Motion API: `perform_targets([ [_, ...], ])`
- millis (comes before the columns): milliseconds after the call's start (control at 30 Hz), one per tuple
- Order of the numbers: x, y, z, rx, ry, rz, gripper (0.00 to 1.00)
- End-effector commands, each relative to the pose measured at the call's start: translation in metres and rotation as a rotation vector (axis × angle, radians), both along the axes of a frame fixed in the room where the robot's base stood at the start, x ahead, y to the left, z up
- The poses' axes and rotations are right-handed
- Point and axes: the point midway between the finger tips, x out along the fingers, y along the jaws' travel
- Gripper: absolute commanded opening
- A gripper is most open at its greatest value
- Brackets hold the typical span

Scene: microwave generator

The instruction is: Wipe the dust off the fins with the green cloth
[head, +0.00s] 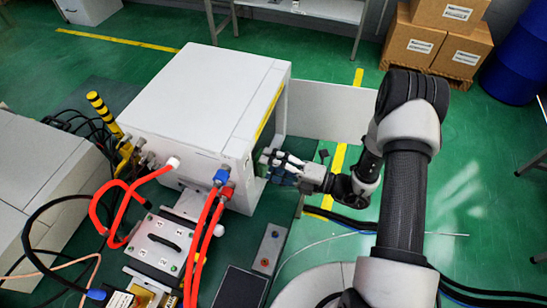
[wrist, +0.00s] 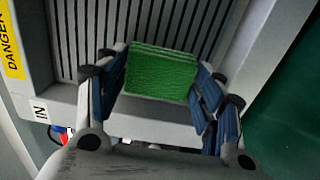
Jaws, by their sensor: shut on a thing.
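My gripper (wrist: 163,95) is shut on the folded green cloth (wrist: 160,73), which sits between its blue-padded fingers in the wrist view. The cloth is in front of the lower part of the grey fins (wrist: 168,20); I cannot tell whether it touches them. The fins are upright slats with dark gaps, set in a pale frame. In the head view my gripper (head: 283,166) is at the open right side of the white cabinet (head: 205,95). The fins and most of the cloth are hidden there.
Red hoses (head: 203,235) with blue and red fittings run from the cabinet's front. A labelled plate with a handle (head: 165,243) lies in front. A white panel (head: 330,110) stands open behind my gripper. Cardboard boxes (head: 440,35) are at the back right.

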Motion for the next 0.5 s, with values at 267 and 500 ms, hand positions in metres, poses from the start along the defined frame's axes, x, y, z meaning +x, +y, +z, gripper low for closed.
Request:
perform_targets([
  [267, -0.002, 0.001, 0.0, 0.0, 0.0, 0.002, 0.43],
  [500, -0.005, -0.013, 0.0, -0.001, 0.001, -0.003, 0.43],
])
